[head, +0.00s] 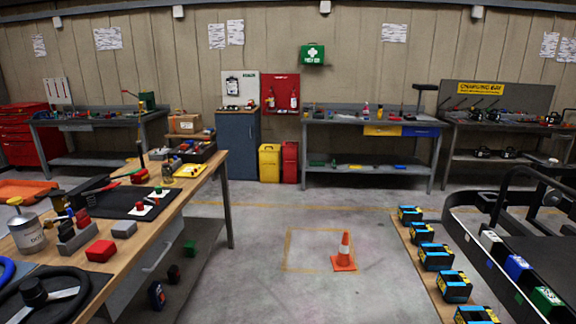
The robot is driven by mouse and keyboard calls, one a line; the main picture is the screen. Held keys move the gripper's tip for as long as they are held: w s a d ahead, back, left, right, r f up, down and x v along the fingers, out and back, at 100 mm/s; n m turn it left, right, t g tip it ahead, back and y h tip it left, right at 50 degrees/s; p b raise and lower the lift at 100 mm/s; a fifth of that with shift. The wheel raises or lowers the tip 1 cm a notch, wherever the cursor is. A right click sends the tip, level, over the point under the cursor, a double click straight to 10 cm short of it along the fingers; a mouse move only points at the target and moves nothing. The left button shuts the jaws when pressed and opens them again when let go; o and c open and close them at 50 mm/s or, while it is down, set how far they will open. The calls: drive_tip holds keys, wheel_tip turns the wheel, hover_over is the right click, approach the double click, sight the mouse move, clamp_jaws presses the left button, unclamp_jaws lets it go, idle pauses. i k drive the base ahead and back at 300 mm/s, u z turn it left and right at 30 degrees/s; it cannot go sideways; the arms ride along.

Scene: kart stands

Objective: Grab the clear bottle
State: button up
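I cannot make out a clear bottle for certain. Small bottle-like items stand on the back workbench (345,122), among them a pinkish one (366,110); they are too small to tell whether any is clear. My gripper is not in view.
Several blue-and-black batteries (436,257) line a low board at right, beside a dark kart frame (500,215). A yellow cabinet (269,163) and red cabinet (290,162) stand at the back wall.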

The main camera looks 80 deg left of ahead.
sight(167, 175)
drive_tip(key=u, duration=2.5)
drive_tip(key=i, duration=3.15)
drive_tip(key=u, duration=1.45)
drive_tip(key=i, duration=0.6)
drive_tip(key=z, duration=0.05)
